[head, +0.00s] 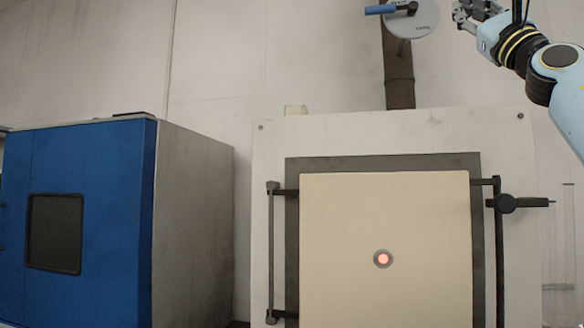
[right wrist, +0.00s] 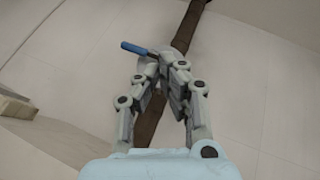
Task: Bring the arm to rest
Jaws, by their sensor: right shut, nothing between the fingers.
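My right arm comes in from the upper right in the head view. Its gripper (head: 466,14) is raised to the right of a grey disc (head: 418,24) with a blue handle (head: 379,9) on a dark vertical pipe. In the right wrist view the gripper (right wrist: 160,66) has its fingers drawn together with nothing held. The blue handle (right wrist: 133,48) shows just beyond the fingertips there, and the fingers hide part of the disc. Whether the gripper touches the disc cannot be told; in the head view a gap shows between them. My left gripper is out of view.
A pale furnace (head: 275,145) stands below the pipe (head: 398,82), its cream door (head: 385,215) closed over the opening, with a glowing red peephole (head: 383,259). A black latch handle (head: 520,203) sticks out right. A blue cabinet (head: 90,185) stands left.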

